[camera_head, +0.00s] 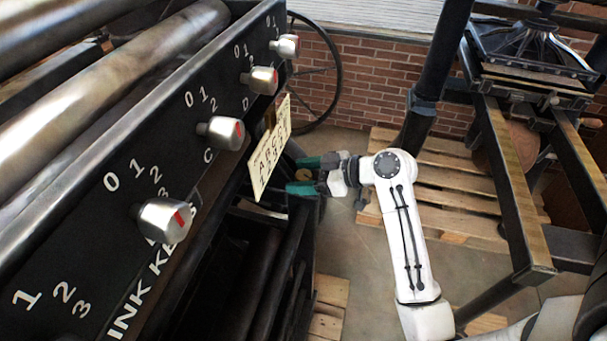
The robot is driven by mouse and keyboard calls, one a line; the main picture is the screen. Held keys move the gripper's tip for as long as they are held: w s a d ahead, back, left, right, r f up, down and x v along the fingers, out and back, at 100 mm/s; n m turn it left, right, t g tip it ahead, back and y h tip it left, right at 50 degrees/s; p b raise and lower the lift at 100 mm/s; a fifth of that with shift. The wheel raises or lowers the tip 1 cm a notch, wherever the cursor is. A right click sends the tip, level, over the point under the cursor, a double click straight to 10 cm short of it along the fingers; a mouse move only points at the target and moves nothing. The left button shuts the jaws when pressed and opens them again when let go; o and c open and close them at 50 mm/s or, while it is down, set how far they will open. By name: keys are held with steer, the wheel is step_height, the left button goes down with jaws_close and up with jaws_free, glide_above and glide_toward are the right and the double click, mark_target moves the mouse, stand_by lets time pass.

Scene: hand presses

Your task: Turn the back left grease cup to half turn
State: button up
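My gripper (304,174) reaches left from the white arm, with its two green fingers spread apart, one above the other. A small round brass-coloured piece (302,174) shows between the fingers, low on the side of the dark press; it may be a grease cup. No clear contact with the fingers shows. I cannot read any turn mark on it. Another brass bit (270,116) shows above the lettered card (269,149). I cannot tell which is the back left grease cup.
Several silver knobs with red marks, such as the nearest knob (165,220), line the press's black "INK KEYS" panel (60,270). The card hangs just left of my gripper. Wooden pallets (455,190) lie behind the arm. Another press (530,75) stands at right.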

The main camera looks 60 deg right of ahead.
steer(key=shift+s, duration=0.1)
steer(key=b+v, duration=0.1)
steer(key=v, duration=0.9)
steer(key=shift+s+r, duration=0.15)
steer(key=shift+s, duration=0.15)
steer(key=shift+d+b, duration=0.1)
steer(key=shift+b, duration=0.2)
